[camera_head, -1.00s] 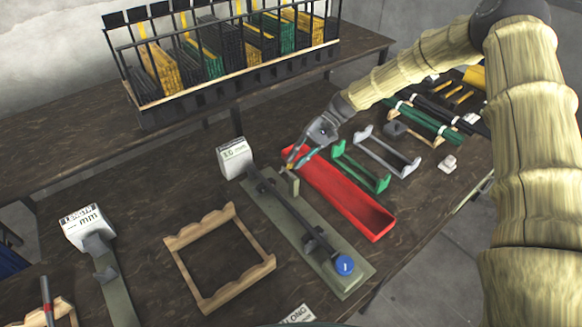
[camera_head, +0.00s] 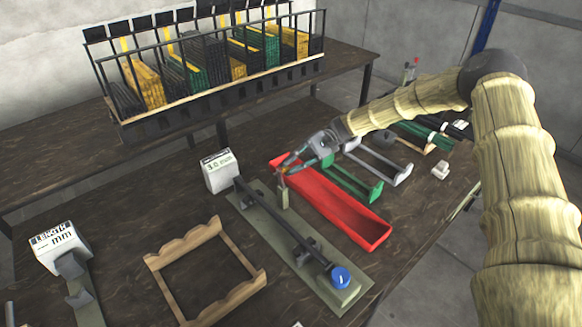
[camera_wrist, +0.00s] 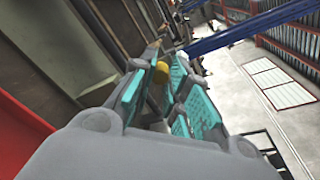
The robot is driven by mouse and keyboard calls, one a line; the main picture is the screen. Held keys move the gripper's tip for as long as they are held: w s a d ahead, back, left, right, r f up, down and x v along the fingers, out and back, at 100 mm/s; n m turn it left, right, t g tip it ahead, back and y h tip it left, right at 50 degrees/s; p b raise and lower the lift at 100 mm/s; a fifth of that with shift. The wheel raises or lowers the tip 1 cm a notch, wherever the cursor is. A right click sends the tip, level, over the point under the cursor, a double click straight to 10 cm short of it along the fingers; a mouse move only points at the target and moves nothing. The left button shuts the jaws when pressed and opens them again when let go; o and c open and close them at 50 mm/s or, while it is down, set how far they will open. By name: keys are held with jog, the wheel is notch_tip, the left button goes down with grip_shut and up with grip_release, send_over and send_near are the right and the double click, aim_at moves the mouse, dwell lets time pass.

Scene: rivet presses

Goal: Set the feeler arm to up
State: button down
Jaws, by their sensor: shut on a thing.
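A gauge with an olive base plate (camera_head: 262,231), a dark bar (camera_head: 284,222) and a blue knob (camera_head: 340,277) lies on the bench. Its white display box (camera_head: 220,170) stands at the far end and appears to read about 3.0 mm. A short upright olive piece (camera_head: 283,196) beside the bar, seemingly the feeler arm, has its top at my gripper (camera_head: 285,170). In the wrist view, the teal finger pads close around a small yellow knob (camera_wrist: 160,72). The joint between knob and feeler arm is hidden by the fingers.
A red tray (camera_head: 335,205) lies close right of the gauge, with a green cradle (camera_head: 352,182) and a grey cradle (camera_head: 382,160) beyond. A wooden frame (camera_head: 205,270) and a length gauge (camera_head: 60,245) stand to the left. A black rack (camera_head: 210,75) is behind.

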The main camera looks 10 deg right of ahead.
jog(key=c, duration=1.3)
grip_release()
jog(key=shift+d, duration=0.1)
jog(key=shift+c, duration=0.2)
jog(key=v, duration=1.2)
jog(key=shift+f, duration=0.1)
